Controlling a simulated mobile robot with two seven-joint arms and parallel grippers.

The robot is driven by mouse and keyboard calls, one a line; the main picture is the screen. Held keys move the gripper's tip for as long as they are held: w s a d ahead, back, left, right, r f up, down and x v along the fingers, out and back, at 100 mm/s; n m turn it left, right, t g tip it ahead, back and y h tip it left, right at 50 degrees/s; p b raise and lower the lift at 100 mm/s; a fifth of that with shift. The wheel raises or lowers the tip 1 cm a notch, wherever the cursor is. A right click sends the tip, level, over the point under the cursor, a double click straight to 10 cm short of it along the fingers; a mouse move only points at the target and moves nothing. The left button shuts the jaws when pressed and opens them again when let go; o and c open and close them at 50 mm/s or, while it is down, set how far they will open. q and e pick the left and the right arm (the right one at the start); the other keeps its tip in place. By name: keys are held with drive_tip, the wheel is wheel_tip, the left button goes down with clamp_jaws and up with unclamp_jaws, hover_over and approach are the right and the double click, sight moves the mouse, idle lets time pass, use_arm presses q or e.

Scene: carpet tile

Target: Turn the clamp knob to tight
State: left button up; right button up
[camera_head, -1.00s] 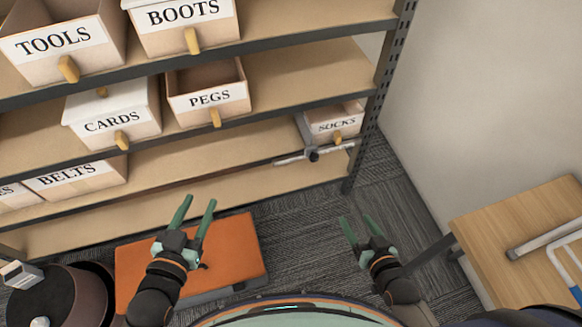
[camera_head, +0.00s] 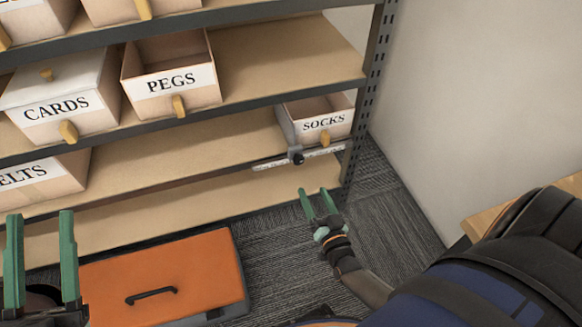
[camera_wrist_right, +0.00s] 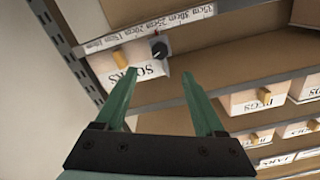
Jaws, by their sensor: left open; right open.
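The clamp knob (camera_head: 296,155) is small and dark, on a pale marked rail (camera_head: 325,152) along the shelf edge below the SOCKS box. In the right wrist view the knob (camera_wrist_right: 159,47) is dark and round with a light pointer mark. The rail (camera_wrist_right: 185,20) there carries centimetre marks. My right gripper (camera_head: 316,192) is open and empty, below and slightly right of the knob in the head view. In the right wrist view its fingertips (camera_wrist_right: 160,72) are apart, with the knob beyond them. My left gripper (camera_head: 40,215) is open and empty at the lower left.
A SOCKS box (camera_head: 322,122) stands open on the shelf just above the rail. PEGS (camera_head: 172,82) and CARDS (camera_head: 60,105) boxes stand further left. An orange case (camera_head: 175,265) lies on the carpet. A shelf post (camera_head: 372,75) and wall are at the right.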

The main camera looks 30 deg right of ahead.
drive_tip(key=b, duration=0.1)
approach(299, 162)
drive_tip(key=w, duration=0.2)
use_arm(q)
drive_tip(key=s+r+m+h+b, duration=0.1)
drive_tip(key=s+h, duration=0.1)
drive_tip(key=s+d+r+m+h+b, duration=0.1)
drive_tip(key=s+r+m+h, duration=0.1)
drive_tip(key=h, duration=0.1)
drive_tip(key=shift+m, duration=0.3)
use_arm(e)
drive_tip(key=x, duration=0.7)
drive_tip(key=shift+w+d, duration=0.1)
drive_tip(key=shift+d, duration=0.25)
drive_tip(key=shift+c, duration=0.3)
drive_tip(key=shift+f, duration=0.1)
clamp_jaws()
